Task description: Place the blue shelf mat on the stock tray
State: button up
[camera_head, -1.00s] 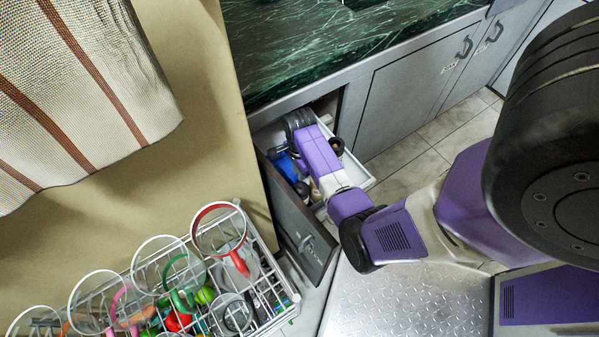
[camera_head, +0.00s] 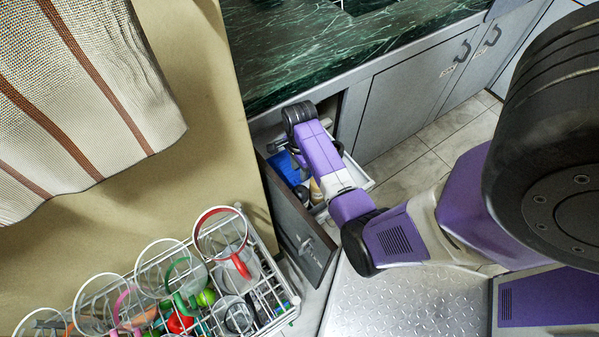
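A blue flat thing (camera_head: 284,164), which looks like the blue shelf mat, lies partly hidden inside the pulled-out drawer under the counter. My arm reaches over this drawer, and its dark wrist is above the drawer's back end. My gripper is mostly hidden behind the purple arm link. Only a small dark part beside the link may belong to it, and its fingers cannot be made out. I cannot tell whether it touches the blue thing. A white tray-like edge (camera_head: 357,174) shows right of my arm; I cannot tell whether it is the stock tray or the drawer's side.
The drawer's grey front (camera_head: 297,222) stands out from the cabinet. Bottles (camera_head: 315,191) stand in the drawer. A white wire rack (camera_head: 283,310) with several mugs is at lower left. The green marble counter (camera_head: 300,45) is above, and a striped cloth (camera_head: 80,100) hangs at upper left.

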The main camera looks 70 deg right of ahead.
notch_tip(320, 180, up, 8)
jog(key=p, duration=0.1)
jog(key=shift+f, duration=0.1)
dwell(0.6)
